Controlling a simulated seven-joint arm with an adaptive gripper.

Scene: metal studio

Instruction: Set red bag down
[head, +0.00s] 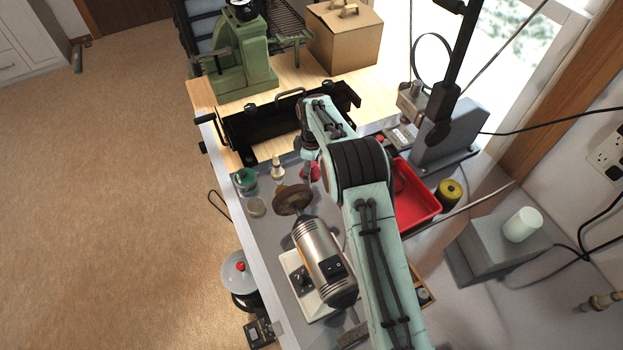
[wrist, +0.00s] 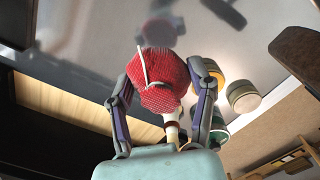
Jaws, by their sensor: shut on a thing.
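The red bag (wrist: 164,80) is a mesh bundle with a pale cord across it. It fills the space between the two fingers of my gripper (wrist: 166,66) in the wrist view. The fingers are shut on its sides. In the head view a small part of the red bag (head: 312,173) shows below my wrist; my arm hides the rest. It is over the grey metal bench top (head: 268,228), close to the surface; I cannot tell whether it touches.
A green jar (head: 245,179) and a pale-topped bottle (head: 278,170) stand left of the bag. A bench motor with a brown wheel (head: 291,200) stands in front. A red tray (head: 418,190) is to the right, beside a yellow spool (head: 450,193). A black machine (head: 262,128) lies behind.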

